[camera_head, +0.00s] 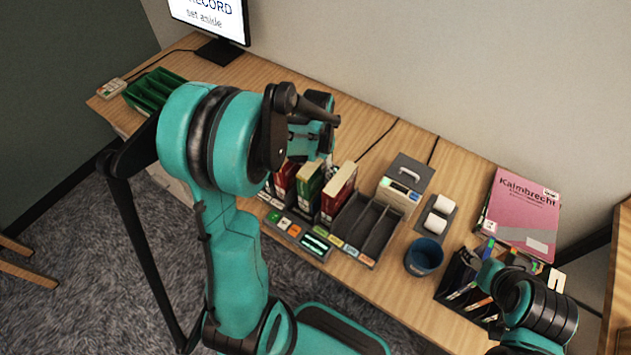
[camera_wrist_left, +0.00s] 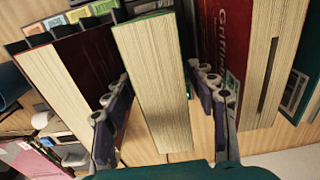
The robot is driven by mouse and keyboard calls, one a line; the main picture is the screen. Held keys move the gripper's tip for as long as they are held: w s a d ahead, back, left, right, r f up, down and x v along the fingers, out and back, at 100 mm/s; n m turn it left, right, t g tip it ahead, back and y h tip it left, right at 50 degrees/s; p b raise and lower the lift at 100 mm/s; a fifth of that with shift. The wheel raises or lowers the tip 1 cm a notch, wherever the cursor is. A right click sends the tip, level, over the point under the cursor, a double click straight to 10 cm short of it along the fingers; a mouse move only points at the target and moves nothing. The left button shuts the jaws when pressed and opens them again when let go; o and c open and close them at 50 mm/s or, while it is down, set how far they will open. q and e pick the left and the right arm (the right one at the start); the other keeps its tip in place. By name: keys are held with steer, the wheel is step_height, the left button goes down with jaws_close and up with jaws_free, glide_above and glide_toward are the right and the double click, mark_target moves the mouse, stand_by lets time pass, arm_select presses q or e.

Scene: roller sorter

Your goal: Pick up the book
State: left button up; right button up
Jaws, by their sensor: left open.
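Several books stand upright in a sorter on the desk: a red book (camera_head: 285,178), a green book (camera_head: 308,187) and another red book (camera_head: 339,190). In the left wrist view the green book (camera_wrist_left: 153,85) shows its pale page edges between the two fingers of my left gripper (camera_wrist_left: 162,108). The fingers are open, with a gap on each side of the book. Red books (camera_wrist_left: 65,90) stand on both sides. In the head view my left gripper (camera_head: 312,142) is above the books, its fingertips partly hidden. My right arm is at the lower right; its jaws cannot be made out.
A grey divided tray (camera_head: 345,249) has empty slots beside the books. A label device (camera_head: 403,183), a blue cup (camera_head: 424,256), a pink book pile (camera_head: 521,215) and a black file rack (camera_head: 451,284) stand to the right. A green tray (camera_head: 153,88) and a monitor are at the left.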

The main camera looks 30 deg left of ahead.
arm_select(q)
steer(key=f, duration=0.2)
steer(key=f+b, duration=0.1)
steer(key=f, duration=0.1)
steer(key=shift+a, duration=0.25)
steer(key=shift+r, duration=0.15)
jaws_close()
